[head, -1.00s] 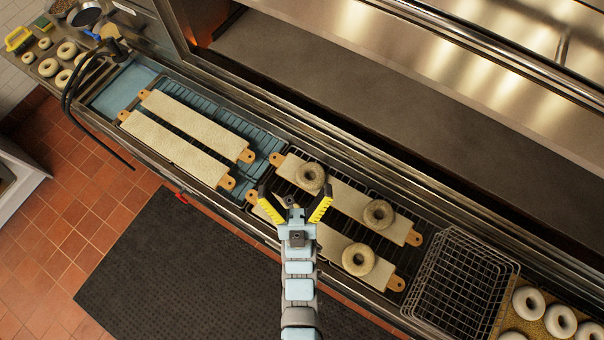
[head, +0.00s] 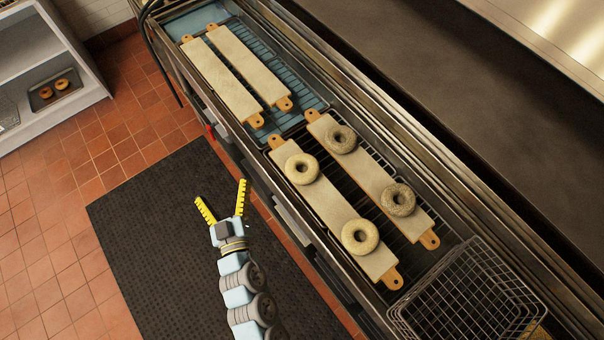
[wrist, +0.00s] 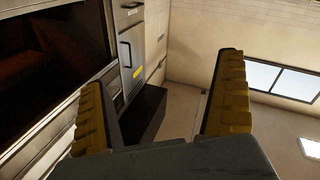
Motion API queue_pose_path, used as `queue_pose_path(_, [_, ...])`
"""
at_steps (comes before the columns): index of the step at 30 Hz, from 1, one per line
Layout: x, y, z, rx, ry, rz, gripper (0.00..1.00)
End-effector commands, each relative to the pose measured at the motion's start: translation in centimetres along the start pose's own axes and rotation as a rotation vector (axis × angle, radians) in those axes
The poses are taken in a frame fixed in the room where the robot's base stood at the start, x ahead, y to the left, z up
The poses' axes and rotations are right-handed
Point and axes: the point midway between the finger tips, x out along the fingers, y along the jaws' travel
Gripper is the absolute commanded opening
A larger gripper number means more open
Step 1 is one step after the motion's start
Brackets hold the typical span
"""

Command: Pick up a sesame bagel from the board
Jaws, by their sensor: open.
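Two boards with bagels lie side by side on the dark rack. The near board (head: 329,206) carries two pale tan bagels, one toward its far end (head: 301,169) and one toward its near end (head: 360,236). The other board (head: 369,170) carries two greyer, speckled bagels, one (head: 342,139) farther up and one (head: 398,199) lower down. The toppings are too small to name surely. My gripper (head: 221,190) is open and empty, left of the boards and over the floor mat in the picture. Its spread yellow fingers also show in the wrist view (wrist: 163,85), with no bagel between them.
Two bare boards (head: 221,77) (head: 249,67) lie on the blue rack at the upper left. A wire basket (head: 470,300) stands at the lower right. The counter's front edge runs between my gripper and the boards. A shelf (head: 45,75) with a tray stands at the far left.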

Motion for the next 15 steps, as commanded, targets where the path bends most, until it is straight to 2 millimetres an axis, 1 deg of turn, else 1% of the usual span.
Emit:
queue_pose_path(1, [-0.4, -0.1, 1.9, -0.009, -0.044, 0.020, 1.00])
queue_pose_path(4, [-1.3, 0.9, 4.6, -0.023, -0.145, 0.079, 1.00])
queue_pose_path(6, [-2.1, 2.0, 6.3, -0.029, -0.213, 0.131, 1.00])
queue_pose_path(9, [-3.5, 3.7, 8.5, -0.030, -0.302, 0.206, 1.00])
queue_pose_path(12, [-4.9, 5.4, 10.1, -0.020, -0.373, 0.280, 1.00])
queue_pose_path(15, [-6.2, 6.7, 11.3, -0.009, -0.428, 0.339, 1.00])
